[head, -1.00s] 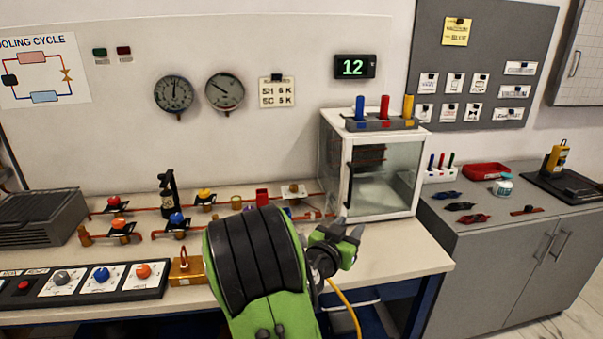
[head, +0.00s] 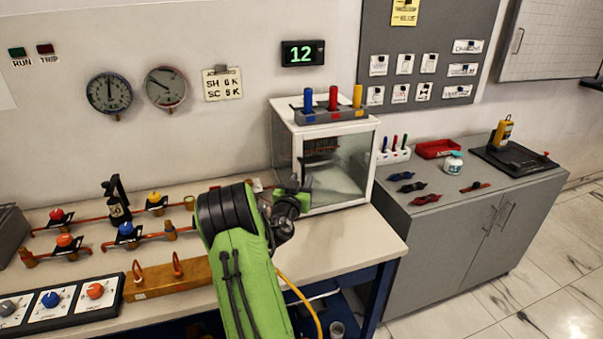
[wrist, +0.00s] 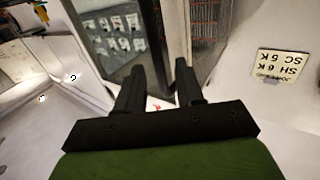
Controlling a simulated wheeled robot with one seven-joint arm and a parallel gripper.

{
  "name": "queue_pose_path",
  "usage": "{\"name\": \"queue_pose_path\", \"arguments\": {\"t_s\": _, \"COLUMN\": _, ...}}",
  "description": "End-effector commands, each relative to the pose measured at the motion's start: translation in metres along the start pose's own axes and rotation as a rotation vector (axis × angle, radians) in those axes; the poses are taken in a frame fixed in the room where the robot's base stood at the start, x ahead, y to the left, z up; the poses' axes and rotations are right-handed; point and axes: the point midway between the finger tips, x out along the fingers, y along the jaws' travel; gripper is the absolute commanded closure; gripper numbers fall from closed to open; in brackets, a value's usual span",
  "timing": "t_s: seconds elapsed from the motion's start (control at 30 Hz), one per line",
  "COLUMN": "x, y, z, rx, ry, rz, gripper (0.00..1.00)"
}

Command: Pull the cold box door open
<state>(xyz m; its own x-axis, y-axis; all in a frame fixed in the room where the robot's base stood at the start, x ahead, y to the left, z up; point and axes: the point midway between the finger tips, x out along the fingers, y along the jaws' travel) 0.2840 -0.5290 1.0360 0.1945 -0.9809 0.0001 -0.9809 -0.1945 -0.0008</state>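The cold box (head: 375,150) is a white-framed glass box at the back right of the bench. Its glass door (head: 345,170) faces front and looks shut. The door glass (wrist: 108,35) shows at left with reflected cards. I see nothing held; whether the fingers touch the box is unclear.
A holder with blue, red and yellow cylinders (head: 333,115) stands on the box. Valves and pipes (head: 125,232) fill the bench to the left. A grey cabinet (head: 470,215) stands to the right. The floor in front of it is clear.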

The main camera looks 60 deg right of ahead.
Motion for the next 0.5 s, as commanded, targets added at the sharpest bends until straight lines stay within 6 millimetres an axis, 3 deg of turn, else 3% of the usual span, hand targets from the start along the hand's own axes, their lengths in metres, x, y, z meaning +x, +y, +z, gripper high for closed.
{"name": "queue_pose_path", "arguments": {"t_s": 0.1, "x": 0.0101, "y": 0.0000, "z": -0.0003, "rx": 0.000, "ry": 0.000, "rz": 0.000, "gripper": 0.63}}
{"name": "queue_pose_path", "arguments": {"t_s": 0.33, "x": 0.0114, "y": -0.0001, "z": 0.0014, "rx": -0.001, "ry": -0.001, "rz": -0.001, "gripper": 0.63}}
{"name": "queue_pose_path", "arguments": {"t_s": 0.37, "x": 0.0114, "y": -0.0002, "z": 0.0013, "rx": -0.001, "ry": -0.001, "rz": -0.001, "gripper": 0.64}}
{"name": "queue_pose_path", "arguments": {"t_s": 0.5, "x": 0.0112, "y": -0.0002, "z": 0.0013, "rx": -0.001, "ry": -0.001, "rz": -0.001, "gripper": 0.86}}
